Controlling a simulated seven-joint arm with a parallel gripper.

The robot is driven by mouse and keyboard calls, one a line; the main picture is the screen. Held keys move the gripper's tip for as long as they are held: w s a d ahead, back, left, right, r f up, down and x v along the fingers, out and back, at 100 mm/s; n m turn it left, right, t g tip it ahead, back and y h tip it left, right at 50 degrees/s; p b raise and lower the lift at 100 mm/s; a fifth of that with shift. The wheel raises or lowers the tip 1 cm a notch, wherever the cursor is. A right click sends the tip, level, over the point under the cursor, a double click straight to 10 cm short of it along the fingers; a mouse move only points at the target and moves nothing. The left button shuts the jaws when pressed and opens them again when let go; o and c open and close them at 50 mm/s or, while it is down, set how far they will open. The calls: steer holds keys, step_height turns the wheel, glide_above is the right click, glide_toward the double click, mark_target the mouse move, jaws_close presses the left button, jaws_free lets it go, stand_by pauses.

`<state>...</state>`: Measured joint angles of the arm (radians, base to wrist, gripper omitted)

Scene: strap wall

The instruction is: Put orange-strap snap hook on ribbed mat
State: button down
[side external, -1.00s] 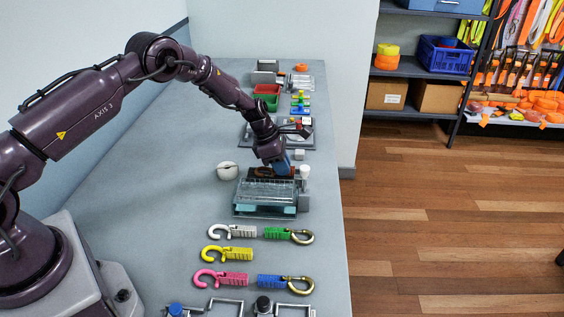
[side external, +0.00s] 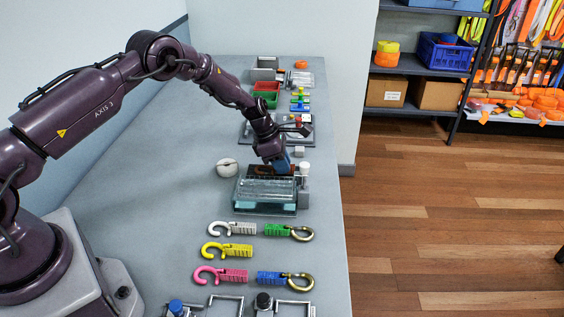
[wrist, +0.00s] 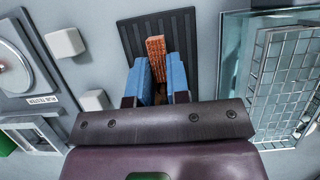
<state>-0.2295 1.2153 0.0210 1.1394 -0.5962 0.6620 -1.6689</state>
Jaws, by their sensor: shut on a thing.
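My gripper (wrist: 158,76) has blue fingers and is shut on the orange-strap snap hook (wrist: 156,47). The woven orange strap stands out between the fingertips in the wrist view; the hook's metal part is hidden by the fingers. The dark ribbed mat (wrist: 186,28) lies right under the held hook in the wrist view. In the side view, my gripper (side external: 282,164) is low at the mat, just behind the glass-topped box. I cannot tell whether the hook touches the mat.
The clear glass-topped box (side external: 265,191) stands close in front of the mat. Several coloured hooks, including a yellow one (side external: 232,251), lie nearer the camera.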

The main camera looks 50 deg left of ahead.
steer(key=c, duration=0.6)
jaws_free()
steer(key=shift+r, duration=3)
